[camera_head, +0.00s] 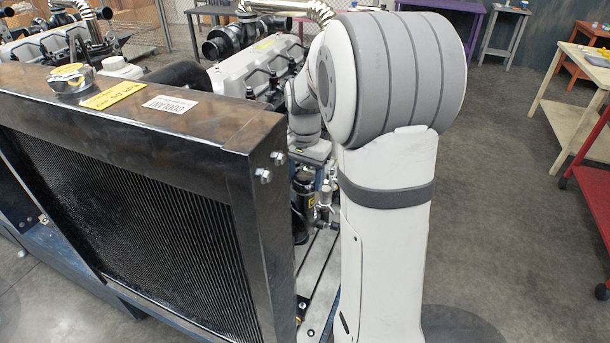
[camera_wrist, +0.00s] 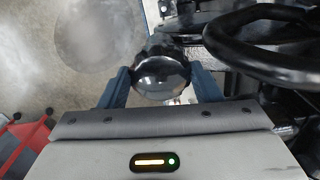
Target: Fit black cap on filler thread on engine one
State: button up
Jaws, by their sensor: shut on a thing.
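My gripper (camera_wrist: 162,88) shows in the wrist view, its two blue fingers shut on the sides of a round, glossy black cap (camera_wrist: 161,74). The cap is at the centre of that view, and what lies directly beneath it is mostly hidden. In the head view my arm hides the gripper and the cap. The engine (camera_head: 255,68) stands behind the radiator in the head view, with a light grey top cover. I cannot make out the filler thread in either view. Black engine parts (camera_wrist: 270,45) lie close to the right of the cap in the wrist view.
A large black-framed radiator (camera_head: 130,190) fills the left front of the head view, with a metal cap (camera_head: 72,78) on top. A thick black curved bar (camera_wrist: 235,35) is close to the right finger. Workbenches (camera_head: 565,110) and a red cart (camera_head: 595,170) stand at right. Open floor (camera_head: 495,150) lies between.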

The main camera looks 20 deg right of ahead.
aim_at(304, 177)
jog(key=m, duration=0.7)
jog(key=shift+f, duration=0.15)
jog(key=o, duration=1.6)
jog(key=shift+m, duration=0.4)
jog(key=shift+w, duration=0.1)
jog(key=shift+c, duration=0.4)
jog(key=shift+r+p, duration=2.65)
jog(key=shift+r, duration=0.95)
